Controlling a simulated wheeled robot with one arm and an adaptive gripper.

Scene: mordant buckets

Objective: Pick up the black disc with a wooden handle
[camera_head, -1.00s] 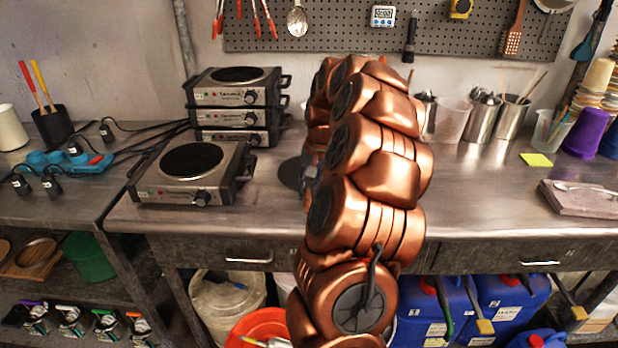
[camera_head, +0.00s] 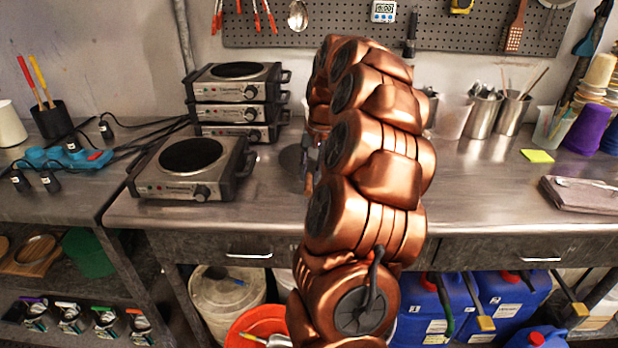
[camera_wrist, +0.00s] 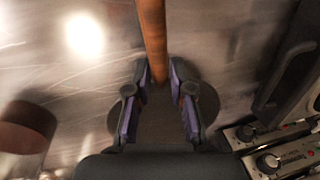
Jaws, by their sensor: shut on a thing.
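The black disc (camera_head: 290,159) shows as a dark round edge left of my arm in the head view; the arm hides the rest. In the wrist view the disc (camera_wrist: 160,127) lies behind and below my fingers, and its brown wooden handle (camera_wrist: 152,38) runs up between them to the top edge. My gripper (camera_wrist: 160,80) is shut on the handle, one finger on each side. In the head view my gripper is mostly hidden behind the arm.
A single hot plate (camera_head: 190,165) stands left of the disc, with a stack of hot plates (camera_head: 236,100) behind it. Metal cups (camera_head: 483,115) and a yellow note (camera_head: 537,156) are to the right. The middle-right counter (camera_head: 475,195) is clear.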

